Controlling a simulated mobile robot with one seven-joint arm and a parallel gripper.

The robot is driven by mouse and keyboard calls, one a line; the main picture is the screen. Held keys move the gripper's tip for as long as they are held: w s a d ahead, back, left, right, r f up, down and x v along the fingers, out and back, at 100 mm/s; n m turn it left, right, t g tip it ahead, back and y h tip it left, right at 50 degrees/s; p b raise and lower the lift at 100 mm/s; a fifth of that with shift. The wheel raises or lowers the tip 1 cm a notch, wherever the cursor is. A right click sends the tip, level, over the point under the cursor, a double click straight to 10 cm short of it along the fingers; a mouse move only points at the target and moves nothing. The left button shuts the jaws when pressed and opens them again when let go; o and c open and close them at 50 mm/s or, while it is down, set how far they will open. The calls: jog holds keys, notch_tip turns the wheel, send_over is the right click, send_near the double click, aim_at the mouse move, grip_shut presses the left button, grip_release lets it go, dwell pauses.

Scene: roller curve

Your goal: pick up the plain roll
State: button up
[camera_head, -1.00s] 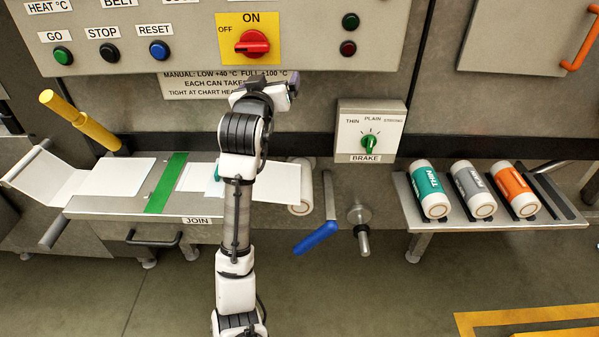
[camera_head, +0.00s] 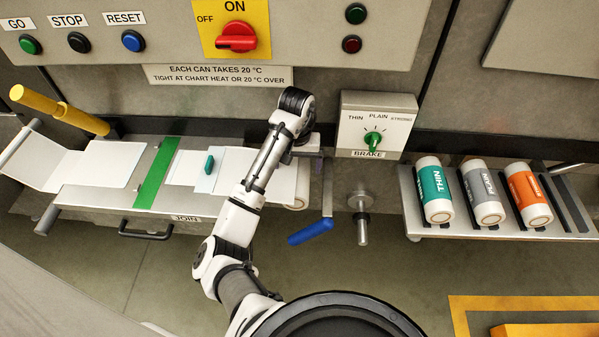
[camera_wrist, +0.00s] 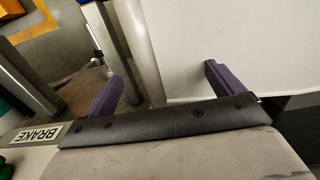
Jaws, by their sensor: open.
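The plain roll (camera_head: 482,192) is the grey-banded roll with white ends, lying in the middle of three rolls on the rack at the right. The thin roll (camera_head: 435,191), teal, lies to its left and an orange roll (camera_head: 528,194) to its right. My gripper (camera_wrist: 160,88) is open, its two purple fingers wide apart. In the head view my gripper (camera_head: 312,155) is over the right end of the joining table, well left of the plain roll. In the wrist view a white sheet and part of a pale cylinder show beyond the fingers; the plain roll is not in that view.
The brake box (camera_head: 374,130) stands between my gripper and the rack (camera_head: 415,210). Below it are a blue-handled lever (camera_head: 311,232) and a metal spindle (camera_head: 362,215). The joining table (camera_head: 100,195) holds white sheets and a green strip (camera_head: 160,172).

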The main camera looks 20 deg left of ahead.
aim_at(298, 169)
jog(key=f+b, duration=0.1)
jog(key=f, duration=0.3)
jog(key=shift+w+b, duration=0.2)
jog(key=shift+b, duration=0.1)
jog(key=shift+f+p, duration=0.3)
jog(key=shift+p, duration=0.05)
jog(key=shift+f, duration=0.6)
jog(key=c, duration=1.3)
jog(key=shift+w+a, duration=0.1)
jog(key=shift+c, duration=0.5)
jog(key=shift+r+p, duration=0.2)
jog(key=shift+p, duration=0.15)
